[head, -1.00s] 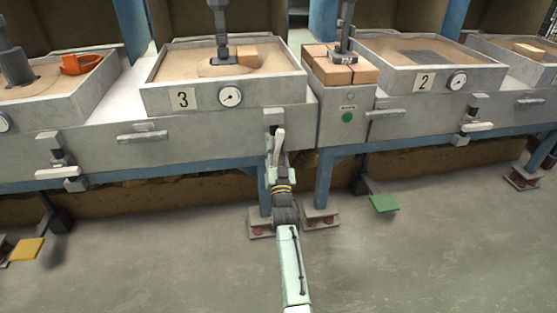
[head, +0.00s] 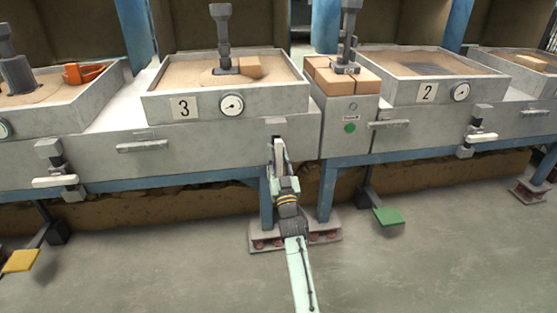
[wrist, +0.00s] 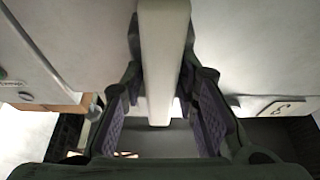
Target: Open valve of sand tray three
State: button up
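Sand tray three (head: 215,107) bears a "3" plate and a round gauge (head: 231,105). Its valve (head: 275,125) is on the trough front below the tray's right corner. The pale valve handle (head: 278,146) runs almost straight down in the head view. My gripper (head: 280,168) is at this handle, coming from below. In the wrist view the handle (wrist: 163,60) passes between both fingers of my gripper (wrist: 161,60), and the fingertips lie against its two sides. The head view hides the grip behind my gripper.
A control box with a green button (head: 350,128) stands right of the valve, with bricks (head: 340,82) above. Tray two (head: 445,92) is farther right. Neighbouring valves have sideways pale handles (head: 55,182). Yellow (head: 20,260) and green (head: 388,216) pedals stick out low. The floor in front is clear.

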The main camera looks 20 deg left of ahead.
aim_at(278, 140)
jog(key=shift+o, duration=1.2)
notch_tip(278, 140, up, 10)
